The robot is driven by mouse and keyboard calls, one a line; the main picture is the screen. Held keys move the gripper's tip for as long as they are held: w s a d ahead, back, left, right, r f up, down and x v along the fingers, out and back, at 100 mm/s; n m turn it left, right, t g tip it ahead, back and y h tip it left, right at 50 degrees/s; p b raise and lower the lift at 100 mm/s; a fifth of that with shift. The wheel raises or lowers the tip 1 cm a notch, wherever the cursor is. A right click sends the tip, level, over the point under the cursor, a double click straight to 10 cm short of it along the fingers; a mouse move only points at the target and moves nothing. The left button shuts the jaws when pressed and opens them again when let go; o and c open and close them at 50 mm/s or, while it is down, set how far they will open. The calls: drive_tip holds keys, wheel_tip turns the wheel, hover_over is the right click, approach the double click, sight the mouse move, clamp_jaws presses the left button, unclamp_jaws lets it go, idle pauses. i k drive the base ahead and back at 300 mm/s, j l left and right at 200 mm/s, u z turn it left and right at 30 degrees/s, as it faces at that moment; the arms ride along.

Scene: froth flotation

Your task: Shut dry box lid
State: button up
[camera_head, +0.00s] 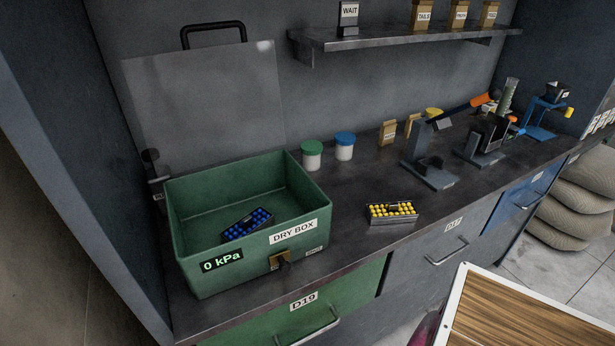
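The green dry box (197,279) stands at the left end of the dark bench. Its front carries a "DRY BOX" label and a display reading "0 kPa". The lid (205,105) is a clear, greyish panel standing upright behind the box, so the box is open at the top. A dark handle (213,27) shows at the lid's upper edge. Inside the box a dark rack with blue pieces (247,224) lies on the floor. A brass-coloured latch (280,259) is on the box's front. My gripper is not in view.
A rack of yellow pieces (392,212) lies on the bench right of the box. Green-lidded (312,155) and blue-lidded (344,146) jars stand behind it. A shelf (400,42) overhangs the back. Bench devices (432,160) stand to the right. A wood-topped surface (530,315) is at lower right.

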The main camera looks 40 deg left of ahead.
sight(187, 29)
drive_tip(key=u, duration=2.3)
drive_tip(key=k+l, duration=0.15)
drive_tip(key=l, duration=0.15)
drive_tip(key=k+l, duration=0.15)
drive_tip(key=l, duration=0.15)
